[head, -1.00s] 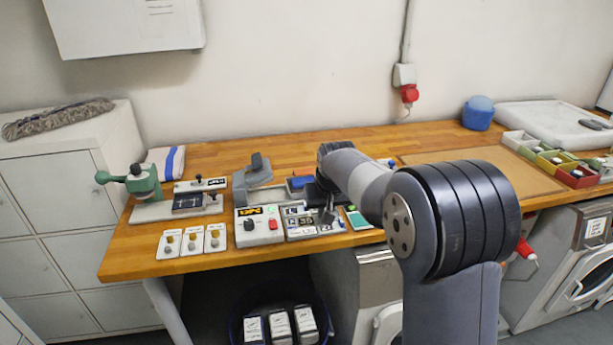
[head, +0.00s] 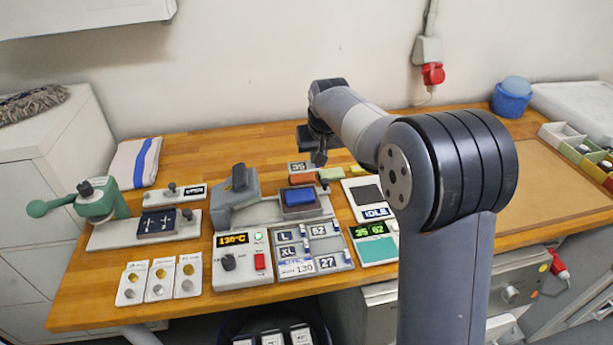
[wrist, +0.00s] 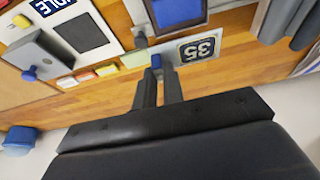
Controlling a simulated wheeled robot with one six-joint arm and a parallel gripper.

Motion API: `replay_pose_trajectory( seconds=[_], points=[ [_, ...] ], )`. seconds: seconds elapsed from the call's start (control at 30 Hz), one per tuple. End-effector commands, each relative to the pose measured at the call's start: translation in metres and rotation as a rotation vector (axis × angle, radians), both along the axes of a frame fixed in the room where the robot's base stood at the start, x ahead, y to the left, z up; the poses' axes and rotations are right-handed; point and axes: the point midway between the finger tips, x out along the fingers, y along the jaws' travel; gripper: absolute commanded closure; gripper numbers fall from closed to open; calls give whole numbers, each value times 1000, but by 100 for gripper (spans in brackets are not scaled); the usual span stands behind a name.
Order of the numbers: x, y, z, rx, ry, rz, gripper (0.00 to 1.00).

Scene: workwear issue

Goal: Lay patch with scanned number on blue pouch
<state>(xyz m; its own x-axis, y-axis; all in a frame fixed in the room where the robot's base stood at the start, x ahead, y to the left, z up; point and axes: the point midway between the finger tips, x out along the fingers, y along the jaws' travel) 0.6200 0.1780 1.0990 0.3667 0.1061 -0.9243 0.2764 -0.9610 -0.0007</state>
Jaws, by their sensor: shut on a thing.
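My gripper (head: 320,158) is shut on a small patch marked 35 (head: 299,167), holding it behind the press. In the wrist view, the fingertips (wrist: 157,72) meet a blue tab at the patch's edge, and the patch (wrist: 197,49) shows its number upside down. The blue pouch (head: 299,196) lies flat on the dark plate of the grey press, just nearer than the patch. It also shows at the top of the wrist view (wrist: 178,12). The scanner display (head: 371,229) reads 35 62 in green. The height of the patch above the bench is hard to tell.
The press control box (head: 242,262) reads 130°C. A pad unit (head: 375,212) reads IDLE. Small coloured blocks (head: 330,174) stand behind the press. A green hand press (head: 98,201) is at left.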

Motion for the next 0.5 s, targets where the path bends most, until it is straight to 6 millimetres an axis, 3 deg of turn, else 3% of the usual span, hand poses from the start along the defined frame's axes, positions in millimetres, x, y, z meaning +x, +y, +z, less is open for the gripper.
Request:
replay_pose_trajectory(
  seconds=[0.13, 0.3, 0.5],
  points=[
    [-1, 0, -11, -1, 4, 0, 100],
    [-1, 0, -43, -2, 6, 0, 100],
    [0, 0, -64, 0, 1, 0, 100]
  ],
)
